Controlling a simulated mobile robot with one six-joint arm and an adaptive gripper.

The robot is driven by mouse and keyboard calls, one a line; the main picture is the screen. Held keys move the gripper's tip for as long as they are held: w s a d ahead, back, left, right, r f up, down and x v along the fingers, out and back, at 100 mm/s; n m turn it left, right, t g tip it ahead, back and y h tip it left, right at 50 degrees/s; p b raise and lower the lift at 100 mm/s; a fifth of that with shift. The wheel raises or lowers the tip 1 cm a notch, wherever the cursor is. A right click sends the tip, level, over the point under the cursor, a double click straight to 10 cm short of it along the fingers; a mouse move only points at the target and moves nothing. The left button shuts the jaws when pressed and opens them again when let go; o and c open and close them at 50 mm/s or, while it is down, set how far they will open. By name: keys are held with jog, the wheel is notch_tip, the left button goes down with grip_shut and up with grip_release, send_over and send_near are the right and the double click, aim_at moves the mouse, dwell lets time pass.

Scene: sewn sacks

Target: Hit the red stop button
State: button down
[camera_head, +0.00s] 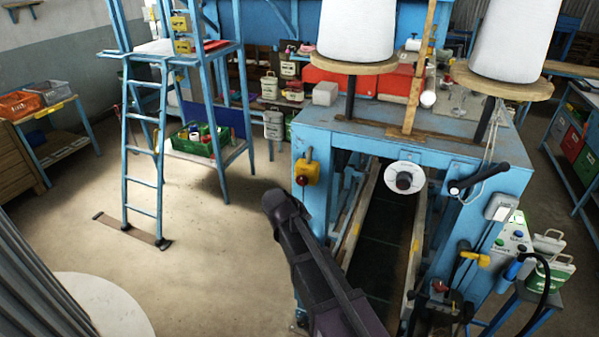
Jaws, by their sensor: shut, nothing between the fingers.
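A yellow box (308,170) is fixed to the front left post of the blue machine frame. A small red button (303,181) shows low on its face. My gripper (275,200) is the dark shape coming up from the bottom of the view. Its tip is shut and empty, to the lower left of the yellow box in the picture. I see a gap between the tip and the button, but cannot tell the distance in depth.
The blue machine (400,148) carries two large white cones of thread. A blue ladder (143,150) and a rack with a green crate (198,142) are at left. The floor (215,240) between is clear.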

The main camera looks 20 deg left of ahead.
aim_at(301, 185)
jog(key=s+a+r+n+t+p, duration=0.1)
jog(key=a+r, duration=0.3)
jog(key=a, duration=0.2)
jog(key=shift+a+y+p, duration=0.25)
jog(key=shift+y+p, duration=0.05)
jog(key=shift+p, duration=0.05)
jog(key=shift+w, duration=0.2)
jog(key=w, duration=0.8)
jog(key=shift+w+d, duration=0.2)
jog(key=shift+d, duration=0.15)
jog(key=shift+w+d, duration=0.1)
jog(key=shift+w, duration=0.85)
dwell(2.4)
jog(key=shift+s, duration=0.15)
jog(key=shift+s+f, duration=0.1)
jog(key=shift+s, duration=0.7)
jog(key=shift+s, duration=0.1)
jog(key=shift+s+a, duration=0.15)
jog(key=shift+s, duration=1.05)
jog(key=shift+s+a, duration=0.1)
jog(key=shift+s, duration=1.1)
